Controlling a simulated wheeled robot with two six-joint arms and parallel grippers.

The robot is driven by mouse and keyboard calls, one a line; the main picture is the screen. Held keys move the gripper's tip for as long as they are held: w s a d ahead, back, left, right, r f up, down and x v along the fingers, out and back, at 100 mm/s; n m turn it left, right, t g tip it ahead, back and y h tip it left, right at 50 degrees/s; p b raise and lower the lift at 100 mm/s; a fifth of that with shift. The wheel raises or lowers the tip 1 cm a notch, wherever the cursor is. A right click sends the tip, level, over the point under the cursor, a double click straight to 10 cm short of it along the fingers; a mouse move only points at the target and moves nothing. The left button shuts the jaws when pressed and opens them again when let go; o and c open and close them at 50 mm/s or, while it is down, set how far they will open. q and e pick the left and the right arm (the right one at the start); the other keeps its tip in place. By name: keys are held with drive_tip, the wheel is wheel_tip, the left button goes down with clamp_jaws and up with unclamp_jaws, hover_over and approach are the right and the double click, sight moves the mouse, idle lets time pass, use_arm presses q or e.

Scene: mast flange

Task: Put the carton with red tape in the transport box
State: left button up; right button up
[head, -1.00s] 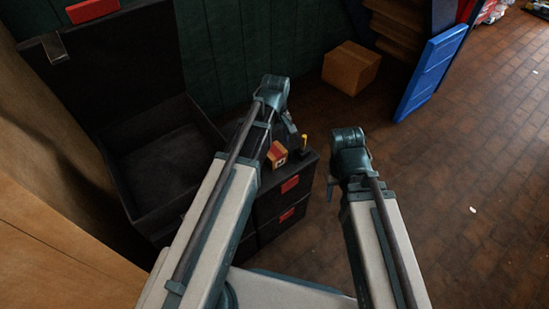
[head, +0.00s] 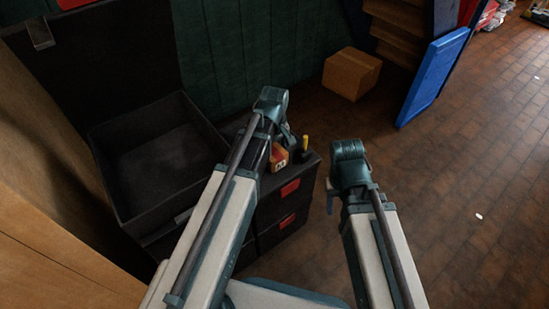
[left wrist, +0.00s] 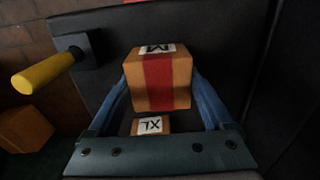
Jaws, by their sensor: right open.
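The carton with red tape (left wrist: 158,80) is brown with a red band and a white M label in the left wrist view. In the head view the carton (head: 281,160) is partly hidden behind my left arm, over the dark drawer cabinet. My left gripper (left wrist: 160,78) has a blue finger against each side of it and appears shut on it. An open black box (head: 160,160), seemingly the transport box, stands left of my left arm and looks empty. My right gripper (head: 330,194) is open, mostly hidden below its wrist and apart from the cabinet.
A yellow handle (left wrist: 40,73) stands beside the cartons. The drawer cabinet (head: 285,215) has red labels. A brown carton (head: 352,73) and a blue panel (head: 432,78) stand farther back. The brick floor at right is mostly clear.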

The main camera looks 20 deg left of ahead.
use_arm(q)
drive_tip(key=c, duration=1)
drive_tip(key=shift+r, duration=0.1)
use_arm(e)
drive_tip(key=shift+r, duration=0.1)
